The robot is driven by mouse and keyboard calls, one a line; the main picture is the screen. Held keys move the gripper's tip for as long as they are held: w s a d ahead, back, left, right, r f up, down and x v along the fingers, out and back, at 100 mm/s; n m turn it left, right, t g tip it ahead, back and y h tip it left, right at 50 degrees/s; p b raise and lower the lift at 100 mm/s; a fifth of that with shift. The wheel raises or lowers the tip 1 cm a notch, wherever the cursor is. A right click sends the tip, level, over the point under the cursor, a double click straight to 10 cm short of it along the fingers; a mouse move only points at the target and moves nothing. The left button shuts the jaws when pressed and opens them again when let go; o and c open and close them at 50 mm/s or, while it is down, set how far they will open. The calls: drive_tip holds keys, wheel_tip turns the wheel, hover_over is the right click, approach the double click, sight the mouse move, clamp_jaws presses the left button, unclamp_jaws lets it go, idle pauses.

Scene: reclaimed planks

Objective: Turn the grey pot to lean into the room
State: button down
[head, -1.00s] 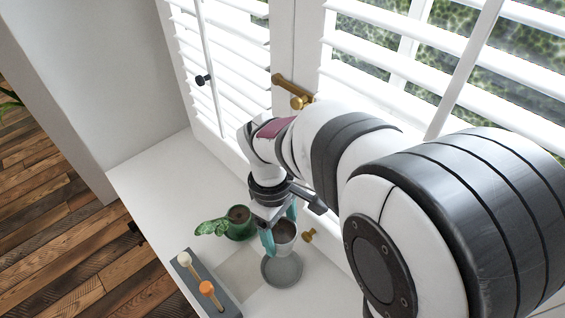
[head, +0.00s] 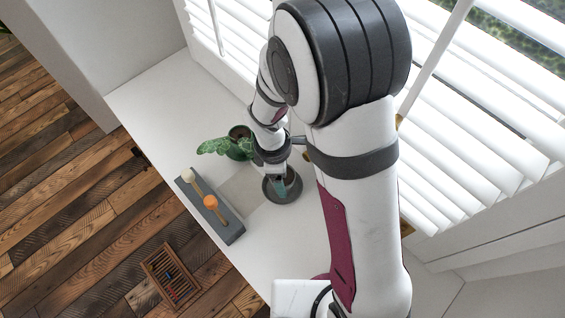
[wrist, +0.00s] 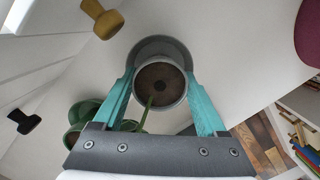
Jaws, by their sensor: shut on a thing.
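My gripper (head: 281,187) reaches down over the white sill, its teal fingers on either side of the grey pot. In the wrist view the fingers are shut on the grey pot (wrist: 165,103); brown soil fills it and a thin green stem shows at its lower rim. A grey saucer (wrist: 160,44) shows behind the pot, its rim wider than the pot. It also shows in the head view (head: 270,197), under my gripper. The pot is mostly hidden in the head view. I cannot tell whether it touches the saucer.
A green pot (head: 240,133) with a leafy plant stands close by at the back left. A grey holder (head: 225,230) with a cream-topped and an orange-topped tool lies along the sill's front edge. White shutters stand behind. A brass knob (wrist: 100,18) juts near the saucer. A wooden crate (head: 171,278) is on the floor.

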drive_tip(key=shift+f, duration=0.1)
unclamp_jaws()
wheel_tip(320, 180, up, 16)
drive_tip(key=a, duration=0.2)
drive_tip(key=s+d+r+m+y, duration=0.1)
drive_tip(key=s+d+m, duration=0.3)
drive_tip(key=s+m, duration=0.4)
drive_tip(key=s+d+m+y, duration=0.2)
drive_tip(key=s+d+m, duration=0.3)
drive_tip(key=m, duration=1)
drive_tip(key=s, duration=0.3)
drive_tip(key=shift+d+r, duration=0.2)
drive_tip(key=shift+r, duration=0.15)
